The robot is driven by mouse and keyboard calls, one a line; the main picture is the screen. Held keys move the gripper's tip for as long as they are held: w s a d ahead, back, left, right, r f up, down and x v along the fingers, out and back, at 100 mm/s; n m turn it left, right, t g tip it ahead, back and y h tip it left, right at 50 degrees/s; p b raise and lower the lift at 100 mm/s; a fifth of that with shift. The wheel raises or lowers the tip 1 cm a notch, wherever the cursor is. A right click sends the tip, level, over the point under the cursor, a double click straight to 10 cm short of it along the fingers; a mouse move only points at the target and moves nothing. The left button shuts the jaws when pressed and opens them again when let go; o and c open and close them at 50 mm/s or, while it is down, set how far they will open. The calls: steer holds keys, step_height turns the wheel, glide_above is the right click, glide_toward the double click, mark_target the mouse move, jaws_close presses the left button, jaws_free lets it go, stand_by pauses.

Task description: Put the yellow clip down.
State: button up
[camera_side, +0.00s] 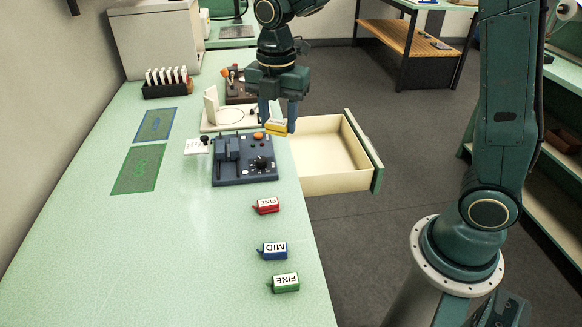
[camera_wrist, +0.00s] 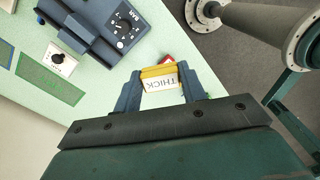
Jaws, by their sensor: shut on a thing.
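The yellow clip (camera_side: 277,126) is held in my gripper (camera_side: 278,118), above the table edge beside the blue-grey machine. In the wrist view the yellow clip (camera_wrist: 159,78) sits between the two blue fingertips of my gripper (camera_wrist: 160,85), with a white label reading THICK. My gripper is shut on it. A red clip (camera_side: 266,205), a blue clip (camera_side: 273,250) and a green clip (camera_side: 285,283) lie in a column on the near part of the green table (camera_side: 200,270). In the wrist view a bit of red (camera_wrist: 167,59) shows behind the yellow clip.
The blue-grey machine (camera_side: 243,170) with a dial and orange knob stands on the table. An open drawer (camera_side: 376,165) juts out right of the table edge. A blue mat (camera_side: 157,124), a green mat (camera_side: 139,169) and a black rack (camera_side: 166,89) lie left. The near left table is clear.

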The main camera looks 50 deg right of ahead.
steer(key=w+d+f+m, duration=0.1)
steer(key=d+f+m, duration=0.2)
steer(key=d, duration=0.4)
steer(key=w+d+f+m, duration=0.2)
steer(key=d+m, duration=0.1)
steer(key=d, duration=0.5)
steer(key=m, duration=0.6)
glide_above(335, 171)
step_height(335, 171, down, 5)
step_height(335, 171, down, 16)
steer(key=shift+d+r, duration=0.1)
steer(key=shift+r, duration=0.05)
steer(key=shift+f, duration=2.15)
steer(key=shift+f, duration=0.15)
steer(key=o, duration=1)
steer(key=shift+c, duration=0.2)
